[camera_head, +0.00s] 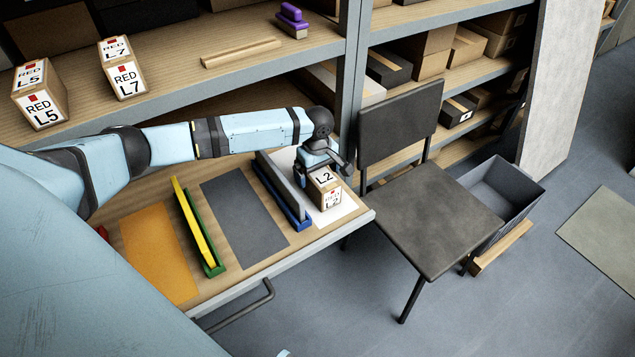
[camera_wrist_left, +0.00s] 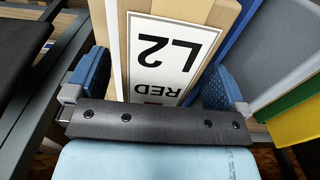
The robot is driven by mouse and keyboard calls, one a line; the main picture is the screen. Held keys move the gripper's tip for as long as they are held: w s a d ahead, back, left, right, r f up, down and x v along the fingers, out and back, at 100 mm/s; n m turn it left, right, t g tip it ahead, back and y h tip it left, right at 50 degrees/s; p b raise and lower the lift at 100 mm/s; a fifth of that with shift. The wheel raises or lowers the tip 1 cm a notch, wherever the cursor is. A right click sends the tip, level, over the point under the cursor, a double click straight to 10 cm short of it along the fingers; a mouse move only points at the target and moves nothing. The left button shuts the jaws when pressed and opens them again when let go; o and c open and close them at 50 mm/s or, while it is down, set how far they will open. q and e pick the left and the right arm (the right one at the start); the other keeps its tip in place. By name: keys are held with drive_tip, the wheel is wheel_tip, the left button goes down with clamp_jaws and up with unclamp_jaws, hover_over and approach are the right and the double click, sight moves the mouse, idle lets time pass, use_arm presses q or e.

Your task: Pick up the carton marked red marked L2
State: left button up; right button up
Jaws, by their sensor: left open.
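The carton marked RED L2 (camera_head: 327,198) stands on a white panel (camera_head: 345,208) at the right end of the low wooden shelf board. My left gripper (camera_head: 324,164) is above and around it, with its fingers open. In the left wrist view the carton (camera_wrist_left: 172,52), with its RED L2 label upside down, lies between the two blue fingers of my left gripper (camera_wrist_left: 154,84). Whether the fingers touch its sides I cannot tell. My right gripper is not in view.
Blue and grey upright strips (camera_head: 283,192) stand close left of the carton. A grey panel (camera_head: 243,215), yellow-green strips (camera_head: 200,230) and an orange panel (camera_head: 155,250) lie further left. Cartons L5 (camera_head: 39,96) and L7 (camera_head: 123,70) sit on the upper shelf. A dark chair (camera_head: 430,215) stands right.

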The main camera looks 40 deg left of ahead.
use_arm(q)
drive_tip(key=shift+f, duration=0.4)
drive_tip(key=shift+c, duration=0.5)
drive_tip(key=shift+w+r, duration=0.1)
drive_tip(key=c, duration=1.4)
drive_tip(key=shift+c, duration=0.2)
